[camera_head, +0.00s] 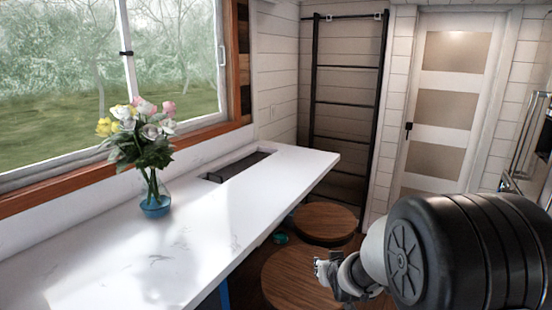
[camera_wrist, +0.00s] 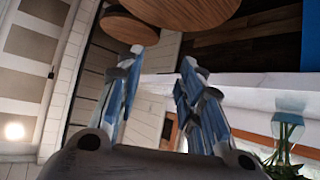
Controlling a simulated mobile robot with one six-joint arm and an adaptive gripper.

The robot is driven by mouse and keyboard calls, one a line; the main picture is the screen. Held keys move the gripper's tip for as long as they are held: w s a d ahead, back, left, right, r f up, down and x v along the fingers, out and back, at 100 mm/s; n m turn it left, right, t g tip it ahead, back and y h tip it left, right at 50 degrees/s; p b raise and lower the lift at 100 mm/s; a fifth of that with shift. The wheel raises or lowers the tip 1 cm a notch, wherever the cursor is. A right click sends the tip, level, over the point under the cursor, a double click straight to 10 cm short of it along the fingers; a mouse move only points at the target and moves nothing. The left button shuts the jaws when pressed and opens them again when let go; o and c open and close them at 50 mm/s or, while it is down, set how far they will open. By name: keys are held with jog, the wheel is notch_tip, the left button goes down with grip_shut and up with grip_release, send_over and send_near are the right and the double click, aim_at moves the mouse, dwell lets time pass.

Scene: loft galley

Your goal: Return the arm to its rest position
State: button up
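My gripper (camera_wrist: 163,62) is open and empty in the wrist view, with its two blue-grey fingers spread apart. In the head view my arm reaches in from the right, and a small part of the gripper (camera_head: 327,272) shows low in the picture, above the round stools and right of the counter. My large dark arm joint hides part of the arm behind it. I see nothing held between the fingers.
A white counter (camera_head: 215,233) runs along the window, with a blue glass vase of flowers (camera_head: 156,207) on it. Round wooden stools (camera_head: 325,222) stand beside the counter, below my gripper. A dark ladder (camera_head: 345,100) and a paneled door (camera_head: 445,110) are at the back.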

jog(key=s+r+g, duration=0.2)
jog(key=s+r, duration=0.6)
jog(key=s, duration=0.3)
jog(key=s+r+g, duration=0.2)
jog(key=s, duration=1.2)
jog(key=s+r+g, duration=0.1)
jog(key=s, duration=1.2)
jog(key=shift+s+a+r+g, duration=0.35)
jog(key=shift+a+r+g, duration=0.05)
